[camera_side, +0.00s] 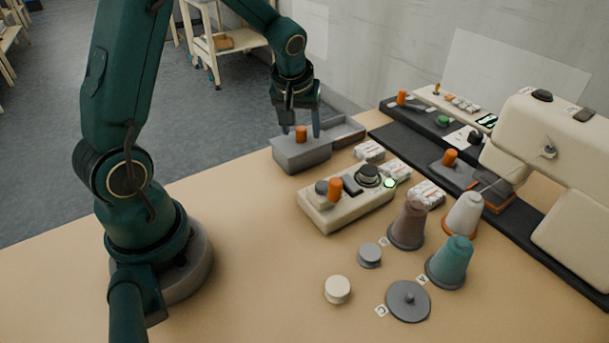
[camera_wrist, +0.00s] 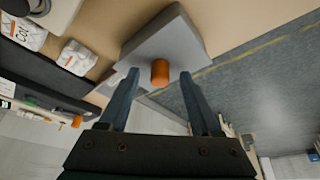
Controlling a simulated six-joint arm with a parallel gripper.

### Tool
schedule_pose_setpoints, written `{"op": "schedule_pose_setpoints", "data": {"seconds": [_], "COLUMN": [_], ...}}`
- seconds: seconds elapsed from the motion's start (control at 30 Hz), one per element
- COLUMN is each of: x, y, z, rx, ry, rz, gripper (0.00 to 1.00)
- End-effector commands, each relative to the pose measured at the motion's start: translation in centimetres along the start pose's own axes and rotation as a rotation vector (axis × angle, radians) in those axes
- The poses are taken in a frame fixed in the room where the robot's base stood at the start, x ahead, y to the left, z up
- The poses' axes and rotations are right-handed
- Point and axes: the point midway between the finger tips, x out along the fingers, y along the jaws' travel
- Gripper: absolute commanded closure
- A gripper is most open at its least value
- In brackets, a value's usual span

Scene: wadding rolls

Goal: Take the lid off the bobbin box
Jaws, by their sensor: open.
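The bobbin box (camera_side: 300,158) is a grey box near the table's back edge in the side view. Its grey lid (camera_side: 285,143) lies on top and bears an upright orange knob (camera_side: 302,132). In the wrist view the lid (camera_wrist: 172,42) and knob (camera_wrist: 160,73) show close ahead. My gripper (camera_side: 301,130) points down over the box, open, with one finger on each side of the knob. In the wrist view the fingertips (camera_wrist: 160,75) flank the knob with a gap on both sides.
A grey tray (camera_side: 347,131) adjoins the box behind. A beige control unit (camera_side: 345,205) with another orange knob stands in front to the right. Thread cones (camera_side: 449,263), small white packs (camera_side: 369,151) and a sewing machine (camera_side: 545,120) lie further right. The table's left front is clear.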

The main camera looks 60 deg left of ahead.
Motion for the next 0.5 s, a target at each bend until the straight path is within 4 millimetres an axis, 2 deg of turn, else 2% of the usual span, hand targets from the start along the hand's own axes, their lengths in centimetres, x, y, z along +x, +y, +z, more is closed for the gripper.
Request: {"op": "schedule_pose_setpoints", "data": {"seconds": [0.3,0.33,0.4,0.5], "x": [0.43,0.43,0.42,0.41], "y": [0.0,0.0,0.01,0.01], "z": [-0.01,0.0,0.0,0.0], "rx": [0.001,0.001,0.001,0.001], "ry": [0.001,0.001,0.001,0.001], "rz": [0.001,0.001,0.001,0.001], "gripper": [0.35,0.39,0.66,1.0]}}
